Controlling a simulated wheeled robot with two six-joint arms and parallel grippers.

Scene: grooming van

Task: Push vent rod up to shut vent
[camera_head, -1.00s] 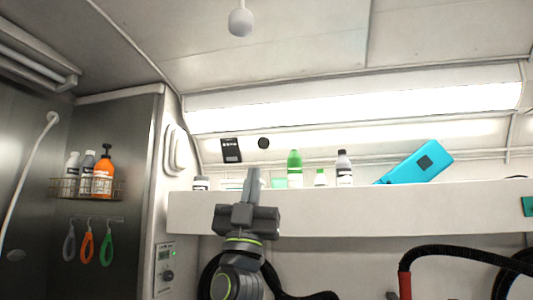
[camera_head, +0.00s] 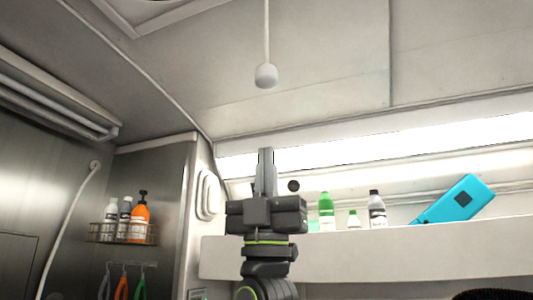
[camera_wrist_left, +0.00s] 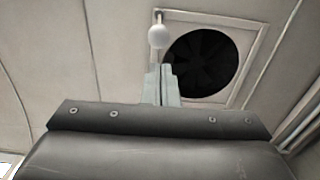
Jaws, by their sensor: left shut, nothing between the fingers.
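The vent rod (camera_head: 266,45) hangs down from the ceiling and ends in a white ball knob (camera_head: 266,76). My left gripper (camera_head: 266,152) points up below the knob, with a gap between them in the head view. Its fingers are shut and empty. In the left wrist view the knob (camera_wrist_left: 159,37) shows just beyond the fingertips (camera_wrist_left: 166,68); I cannot tell the distance there. The roof vent (camera_wrist_left: 204,54) is a square frame with a dark round fan opening beside the rod. In the head view only an edge of its frame (camera_head: 150,22) shows. My right gripper is not in view.
A white shelf (camera_head: 360,252) behind my left arm holds several bottles, including a green one (camera_head: 326,210), and a blue case (camera_head: 457,200). A wire basket (camera_head: 122,233) with bottles hangs on the left wall. The space around the knob is clear.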

